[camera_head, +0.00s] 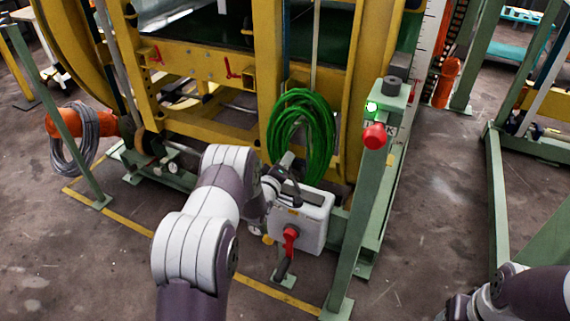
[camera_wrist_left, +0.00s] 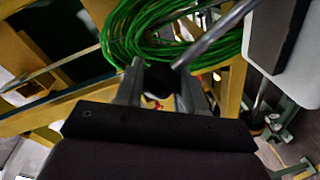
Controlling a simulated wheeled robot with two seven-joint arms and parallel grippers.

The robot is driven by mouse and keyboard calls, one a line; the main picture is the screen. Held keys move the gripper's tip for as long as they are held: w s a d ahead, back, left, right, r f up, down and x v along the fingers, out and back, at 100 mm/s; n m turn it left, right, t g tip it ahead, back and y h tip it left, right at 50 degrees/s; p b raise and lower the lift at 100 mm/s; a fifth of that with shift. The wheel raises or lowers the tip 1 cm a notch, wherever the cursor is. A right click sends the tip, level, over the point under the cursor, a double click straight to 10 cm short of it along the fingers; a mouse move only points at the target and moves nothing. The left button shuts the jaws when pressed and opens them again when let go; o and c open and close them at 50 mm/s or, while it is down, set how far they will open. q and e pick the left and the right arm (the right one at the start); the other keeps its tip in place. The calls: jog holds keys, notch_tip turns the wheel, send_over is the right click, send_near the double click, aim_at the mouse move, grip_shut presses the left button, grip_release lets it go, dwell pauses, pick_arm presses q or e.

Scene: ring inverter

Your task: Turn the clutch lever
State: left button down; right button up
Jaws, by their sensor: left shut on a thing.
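The clutch lever shows in the left wrist view as a grey rod (camera_wrist_left: 215,35) running up to the right, with a dark end between my fingers. My left gripper (camera_wrist_left: 160,82) is shut on that end. In the head view my left gripper (camera_head: 283,172) is at the top left of a light grey box (camera_head: 313,222), in front of the green hose coil. The lever is small and mostly hidden there by the gripper. A red handle (camera_head: 290,240) is on the front of the box. My right forearm shows at the bottom right, but its gripper is out of frame.
A green hose coil (camera_head: 302,128) hangs close behind my left gripper. A green post (camera_head: 366,215) with a red knob (camera_head: 375,136) and a lit green button (camera_head: 371,106) stands just right of the box. A yellow frame (camera_head: 268,60) fills the back. Floor right of the post is clear.

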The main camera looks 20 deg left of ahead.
pick_arm(q)
jog(key=c, duration=0.7)
grip_release()
jog(key=shift+c, duration=0.2)
jog(key=s+r, duration=0.1)
jog(key=s, duration=1.1)
jog(key=shift+s+d+r, duration=0.2)
jog(key=shift+s, duration=0.1)
